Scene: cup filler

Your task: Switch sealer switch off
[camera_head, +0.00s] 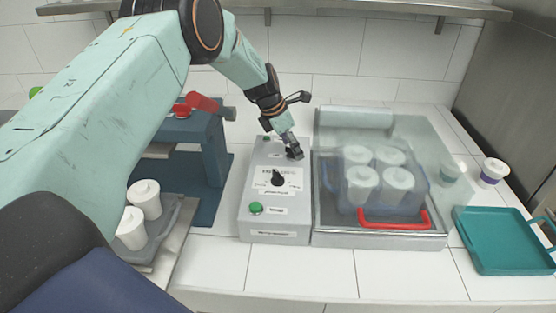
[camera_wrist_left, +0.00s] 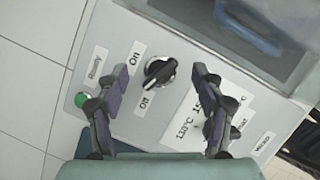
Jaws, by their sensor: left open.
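The sealer switch (camera_wrist_left: 160,72) is a black rotary knob on a light grey control panel, with "On" and "Off" labels on its left side in the left wrist view. I cannot tell for sure which label it points at. My left gripper (camera_head: 294,150) is over the back part of the control box (camera_head: 250,225) and hides the switch in the head view. In the left wrist view its two fingers (camera_wrist_left: 160,88) are apart, one on each side of the knob in the picture, with a gap to it. My right gripper is not in view.
A green "Ready" lamp (camera_wrist_left: 81,99) is beside the switch. A black dial (camera_head: 278,179) and green button (camera_head: 257,208) are nearer the box front. The clear-lidded sealer with red handle (camera_head: 393,223) holds white cups. A teal tray (camera_head: 505,240) lies right; a dark blue machine (camera_head: 205,145) stands left.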

